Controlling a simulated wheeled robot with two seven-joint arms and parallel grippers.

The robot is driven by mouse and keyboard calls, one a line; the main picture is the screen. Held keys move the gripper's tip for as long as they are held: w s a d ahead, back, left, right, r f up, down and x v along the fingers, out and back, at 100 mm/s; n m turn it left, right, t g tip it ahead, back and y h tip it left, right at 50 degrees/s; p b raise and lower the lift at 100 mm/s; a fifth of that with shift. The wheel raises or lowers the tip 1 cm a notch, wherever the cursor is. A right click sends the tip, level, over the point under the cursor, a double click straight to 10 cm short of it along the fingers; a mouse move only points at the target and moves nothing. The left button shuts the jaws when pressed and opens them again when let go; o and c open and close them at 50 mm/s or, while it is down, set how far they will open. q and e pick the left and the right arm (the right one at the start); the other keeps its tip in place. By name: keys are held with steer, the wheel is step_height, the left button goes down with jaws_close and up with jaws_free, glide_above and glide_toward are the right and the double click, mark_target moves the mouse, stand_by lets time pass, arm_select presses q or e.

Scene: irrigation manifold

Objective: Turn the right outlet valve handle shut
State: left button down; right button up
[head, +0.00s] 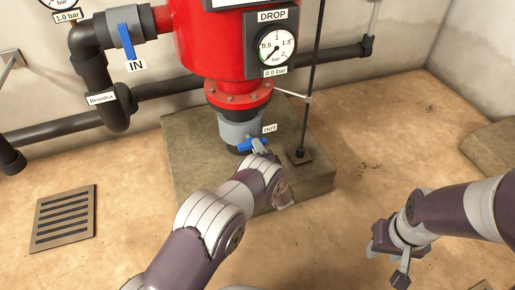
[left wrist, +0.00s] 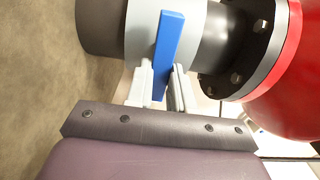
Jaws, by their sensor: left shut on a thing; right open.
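The outlet valve (head: 240,127) is a grey body under the red filter tank, beside an OUT label (head: 270,128). Its blue handle (head: 246,146) lies crosswise to the vertical outlet pipe. My left gripper (head: 260,147) is shut on this handle, its arm hiding part of the area in front. In the left wrist view, the blue handle (left wrist: 168,48) stands between the two fingers of the left gripper (left wrist: 163,82), across the pipe and slightly tilted. My right gripper (head: 388,264) is open and empty, low at the right, away from the valve. Only one outlet valve is seen.
The inlet valve with a blue handle (head: 127,41) is at upper left. A pressure gauge (head: 276,48) reads near zero. A thin dark rod (head: 311,80) stands right of the outlet on the stone plinth (head: 318,178). A floor grate (head: 63,218) lies left. Floor between the arms is clear.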

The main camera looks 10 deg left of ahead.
arm_select(q)
steer(key=shift+s+f, duration=0.1)
steer(key=shift+f, duration=0.05)
stand_by(0.3)
steer(key=c, duration=1)
jaws_free()
steer(key=p+v, duration=0.6)
steer(key=v, duration=0.6)
steer(key=shift+s+d, duration=0.2)
steer(key=shift+s, duration=0.05)
